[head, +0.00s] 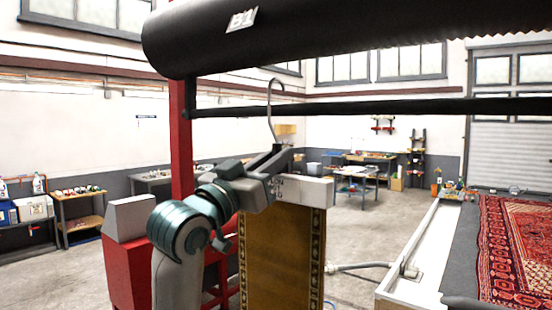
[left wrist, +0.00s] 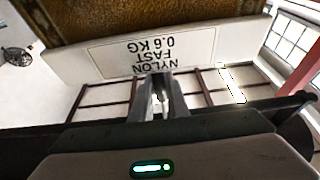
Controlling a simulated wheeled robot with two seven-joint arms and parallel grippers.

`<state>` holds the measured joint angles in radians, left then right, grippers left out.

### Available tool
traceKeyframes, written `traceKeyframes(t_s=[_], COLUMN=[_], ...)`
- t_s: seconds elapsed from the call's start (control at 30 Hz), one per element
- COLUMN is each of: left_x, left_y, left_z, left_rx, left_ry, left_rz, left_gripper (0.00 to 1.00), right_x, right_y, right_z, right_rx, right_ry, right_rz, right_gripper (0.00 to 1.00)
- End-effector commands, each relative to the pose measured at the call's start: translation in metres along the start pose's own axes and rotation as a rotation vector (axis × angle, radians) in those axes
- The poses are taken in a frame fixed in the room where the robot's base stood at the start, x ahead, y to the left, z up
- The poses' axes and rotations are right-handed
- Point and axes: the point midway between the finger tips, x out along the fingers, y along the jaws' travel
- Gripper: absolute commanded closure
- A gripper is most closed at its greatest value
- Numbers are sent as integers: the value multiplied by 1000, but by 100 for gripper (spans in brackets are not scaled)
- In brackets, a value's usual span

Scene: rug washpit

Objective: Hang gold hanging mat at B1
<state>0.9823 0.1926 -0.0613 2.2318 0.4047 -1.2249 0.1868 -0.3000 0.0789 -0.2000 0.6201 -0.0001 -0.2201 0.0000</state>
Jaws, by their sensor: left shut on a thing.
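The gold hanging mat (head: 283,262), with a dark patterned border, hangs down from a white header bar (head: 305,191). A thin grey hook (head: 271,105) rises above the bar. My left gripper (head: 279,158) is shut at the top of the bar, around the hook's base. In the left wrist view my gripper (left wrist: 160,88) meets the bar beside its label (left wrist: 155,52); the mat (left wrist: 130,16) lies beyond. B1 is marked on a thick dark roll (head: 320,40); a thin black rail (head: 370,108) runs under it. The hook crosses in front of the rail; contact cannot be told.
A red post (head: 182,140) stands left of the hook and a red cabinet (head: 125,262) below it. A white-edged pit wall (head: 425,245) and a red rug (head: 515,250) are at right. Workbenches stand far back; the floor between is clear.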

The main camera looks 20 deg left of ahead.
Motion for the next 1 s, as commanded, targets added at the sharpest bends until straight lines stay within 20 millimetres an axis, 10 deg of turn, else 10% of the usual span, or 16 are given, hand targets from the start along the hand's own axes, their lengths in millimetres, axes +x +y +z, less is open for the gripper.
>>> traceKeyframes(t_s=[1.0], left_x=[-11], left_y=[0], left_z=[30], left_rx=[1], left_ry=[2], left_rz=[0], left_gripper=[100], right_x=[19], right_y=[1], right_z=[2], right_rx=[-1], right_ry=[0], right_rz=[2], right_gripper=[69])
